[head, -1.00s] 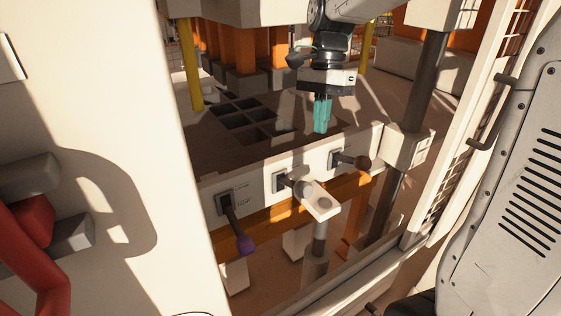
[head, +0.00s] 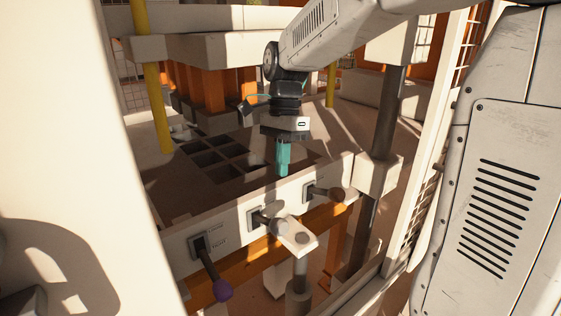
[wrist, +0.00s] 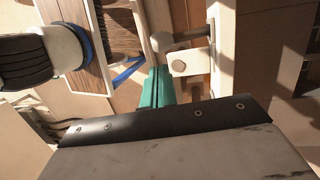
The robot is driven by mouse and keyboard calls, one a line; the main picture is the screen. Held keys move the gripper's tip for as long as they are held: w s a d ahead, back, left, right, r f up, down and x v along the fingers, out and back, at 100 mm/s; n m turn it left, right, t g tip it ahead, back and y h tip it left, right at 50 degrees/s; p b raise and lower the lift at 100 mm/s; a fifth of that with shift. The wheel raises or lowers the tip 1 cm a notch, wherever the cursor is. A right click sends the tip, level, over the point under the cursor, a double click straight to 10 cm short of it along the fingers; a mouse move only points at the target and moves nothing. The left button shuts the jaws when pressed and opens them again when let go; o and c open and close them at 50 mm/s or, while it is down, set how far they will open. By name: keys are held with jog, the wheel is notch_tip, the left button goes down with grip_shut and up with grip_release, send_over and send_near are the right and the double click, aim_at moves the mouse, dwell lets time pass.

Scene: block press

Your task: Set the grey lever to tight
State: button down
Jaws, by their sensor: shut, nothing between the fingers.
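The grey lever, with a round grey knob (head: 279,227), is the middle of three levers on the white front panel. It sticks out forward and slightly down from its dark slot plate. Its label is too small to read. My gripper (head: 283,172) is shut and empty, its teal fingers pointing down just behind the panel's top edge, above and behind the grey lever, apart from it. In the wrist view the teal fingers (wrist: 157,90) show below a grey knob (wrist: 162,42) that looks like the lever's.
A white plate with a round disc (head: 298,239) juts out right beside the grey knob. A dark post (head: 386,110) and white mesh guard (head: 418,190) stand to the right.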

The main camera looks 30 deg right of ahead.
aim_at(279, 219)
jog(key=x, duration=1)
jog(key=shift+f, duration=0.15)
jog(key=shift+a, duration=0.1)
